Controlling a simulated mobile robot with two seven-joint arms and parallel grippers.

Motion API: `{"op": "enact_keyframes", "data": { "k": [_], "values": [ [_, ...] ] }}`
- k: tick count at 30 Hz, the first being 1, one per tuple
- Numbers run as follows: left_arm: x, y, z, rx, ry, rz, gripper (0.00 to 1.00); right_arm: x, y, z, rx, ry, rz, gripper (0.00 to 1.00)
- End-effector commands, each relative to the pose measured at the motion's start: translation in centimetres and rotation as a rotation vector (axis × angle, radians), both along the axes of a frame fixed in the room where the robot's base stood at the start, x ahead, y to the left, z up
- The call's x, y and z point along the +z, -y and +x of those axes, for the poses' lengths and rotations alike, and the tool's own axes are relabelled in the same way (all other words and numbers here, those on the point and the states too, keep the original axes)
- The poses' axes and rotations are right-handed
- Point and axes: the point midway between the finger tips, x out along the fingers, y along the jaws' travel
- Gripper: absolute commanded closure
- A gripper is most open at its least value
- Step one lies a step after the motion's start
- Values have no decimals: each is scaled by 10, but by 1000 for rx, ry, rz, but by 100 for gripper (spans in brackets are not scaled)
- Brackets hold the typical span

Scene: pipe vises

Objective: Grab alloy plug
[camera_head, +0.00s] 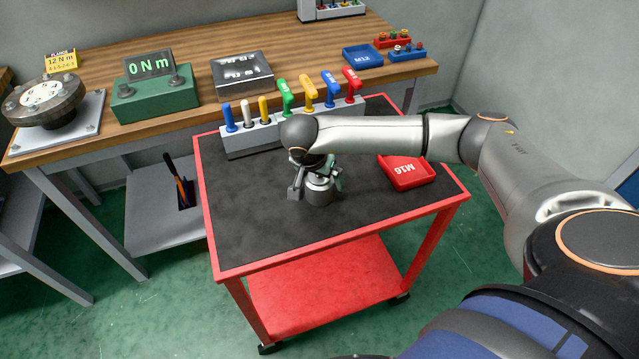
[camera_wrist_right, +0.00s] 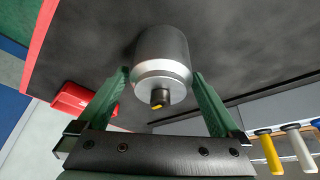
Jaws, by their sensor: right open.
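In the right wrist view the plug (camera_wrist_right: 163,62) shows a bevelled bright rim and a small dark stem with a yellow tip. My right gripper (camera_head: 315,184) is down at the plug, with its green fingers (camera_wrist_right: 161,76) apart, one on each side of it. Small gaps seem to show between fingers and plug; contact cannot be told. My left gripper is not in view.
A red M16 tray (camera_head: 406,172) lies right of the plug. A grey rack (camera_head: 250,141) with several coloured handles stands at the cart's back edge, behind my right arm. The cart's front and left top are clear. A wooden workbench (camera_head: 200,110) stands behind.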

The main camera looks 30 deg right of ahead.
Motion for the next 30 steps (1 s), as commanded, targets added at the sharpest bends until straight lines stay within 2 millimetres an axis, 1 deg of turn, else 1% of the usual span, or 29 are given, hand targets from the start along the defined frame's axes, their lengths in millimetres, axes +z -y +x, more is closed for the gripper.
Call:
{"op": "enact_keyframes", "data": {
  "k": [1, 3, 10, 30],
  "values": [
    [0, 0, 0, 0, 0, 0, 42, -5, 2, 1, 0, -1, 0, 0],
    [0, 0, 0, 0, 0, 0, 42, -9, 3, 2, 0, 1, -1, 0],
    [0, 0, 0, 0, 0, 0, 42, -9, 3, 2, 0, 1, 0, 0],
    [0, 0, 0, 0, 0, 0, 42, -9, 3, 2, 1, 2, 1, 75]
  ]
}}
